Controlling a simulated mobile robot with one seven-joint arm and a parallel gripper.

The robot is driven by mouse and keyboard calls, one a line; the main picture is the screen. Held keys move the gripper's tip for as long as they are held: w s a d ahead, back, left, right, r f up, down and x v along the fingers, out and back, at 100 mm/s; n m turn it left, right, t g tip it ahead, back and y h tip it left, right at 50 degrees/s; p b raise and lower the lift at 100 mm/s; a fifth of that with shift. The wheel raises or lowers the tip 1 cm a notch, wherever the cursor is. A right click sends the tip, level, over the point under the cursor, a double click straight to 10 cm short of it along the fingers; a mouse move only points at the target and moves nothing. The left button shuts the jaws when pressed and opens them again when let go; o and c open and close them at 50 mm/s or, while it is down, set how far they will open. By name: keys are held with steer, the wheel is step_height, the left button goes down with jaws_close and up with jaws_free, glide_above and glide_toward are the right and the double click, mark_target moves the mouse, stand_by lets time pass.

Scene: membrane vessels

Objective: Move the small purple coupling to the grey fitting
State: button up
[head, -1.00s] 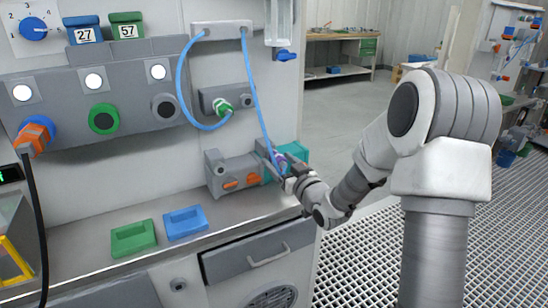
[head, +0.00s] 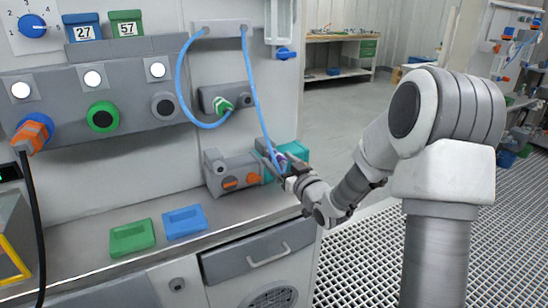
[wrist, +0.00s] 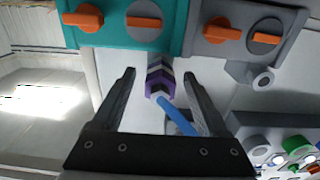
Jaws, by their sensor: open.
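The small purple coupling (wrist: 160,84) has grey and pale bands and sits on the end of a blue hose. In the wrist view it lies between my gripper's (wrist: 160,82) two dark fingers, with a gap on each side; its far end is against or close to the teal block (wrist: 125,40). My gripper is open. In the head view the coupling (head: 281,157) is partly hidden by my gripper (head: 286,172). A grey fitting (wrist: 262,78) with a round hole sticks out beside the grey valve block; it also shows in the head view (head: 217,167).
The blue hose (head: 258,95) rises to a wall bracket. A second blue hose ends in a green coupling (head: 223,104) on a wall block. Green (head: 132,238) and blue (head: 185,222) trays lie on the steel counter. Orange-handled valves (wrist: 228,30) sit close to the fingers.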

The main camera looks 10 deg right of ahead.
mark_target(285, 166)
steer(key=shift+c, duration=0.2)
jaws_close()
stand_by(0.4)
steer(key=shift+b+v, duration=0.3)
steer(key=shift+v, duration=2.65)
